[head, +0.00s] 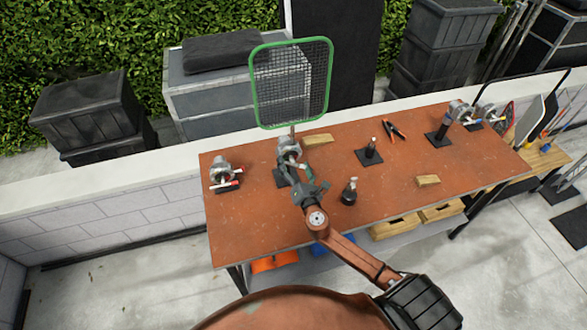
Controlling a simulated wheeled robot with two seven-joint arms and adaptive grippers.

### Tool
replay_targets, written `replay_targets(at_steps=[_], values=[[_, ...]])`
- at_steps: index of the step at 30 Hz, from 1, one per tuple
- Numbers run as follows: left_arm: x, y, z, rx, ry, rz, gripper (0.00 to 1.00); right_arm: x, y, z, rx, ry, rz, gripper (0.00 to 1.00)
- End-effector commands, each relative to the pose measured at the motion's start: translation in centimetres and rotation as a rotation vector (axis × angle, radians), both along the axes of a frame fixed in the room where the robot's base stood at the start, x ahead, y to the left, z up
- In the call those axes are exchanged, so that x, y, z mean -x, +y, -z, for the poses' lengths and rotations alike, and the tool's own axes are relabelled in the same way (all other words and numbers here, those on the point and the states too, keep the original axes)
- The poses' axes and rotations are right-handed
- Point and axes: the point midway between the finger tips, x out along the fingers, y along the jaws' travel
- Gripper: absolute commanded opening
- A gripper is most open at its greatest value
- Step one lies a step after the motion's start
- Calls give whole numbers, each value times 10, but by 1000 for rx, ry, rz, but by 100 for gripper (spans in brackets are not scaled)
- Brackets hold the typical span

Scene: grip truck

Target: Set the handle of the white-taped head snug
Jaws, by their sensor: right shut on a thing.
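A silver grip head (289,147) stands on a dark square base on the orange-brown workbench, left of centre. It carries the thin stem of a green-framed mesh screen (252,88), which stands nearly upright above it. My right gripper (297,172) is at the near side of this head, shut on its handle; the fingers hide most of the handle. A second silver head (221,174) stands to the left, with a red and white piece across its front. White tape on the gripped head is too small to make out. My left gripper is not in view.
A short dark post (370,150) and a small dark stand (349,193) stand right of my gripper. Wood blocks (428,180) and pliers (396,130) lie on the workbench (245,235). The bench's front left is clear.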

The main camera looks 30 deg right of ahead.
Motion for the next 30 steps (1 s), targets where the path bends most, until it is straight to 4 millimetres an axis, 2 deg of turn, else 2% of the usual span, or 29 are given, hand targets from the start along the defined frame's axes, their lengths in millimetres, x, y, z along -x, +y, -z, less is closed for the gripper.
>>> replay_targets(at_steps=[1, 12, 30], values=[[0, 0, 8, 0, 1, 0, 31, 0, 1, 4, -45, -11, 0, 55], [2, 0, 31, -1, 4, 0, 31, 1, 0, 4, -388, -92, 0, 55], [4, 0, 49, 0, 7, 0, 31, 1, -1, 3, -874, -209, 1, 55]])
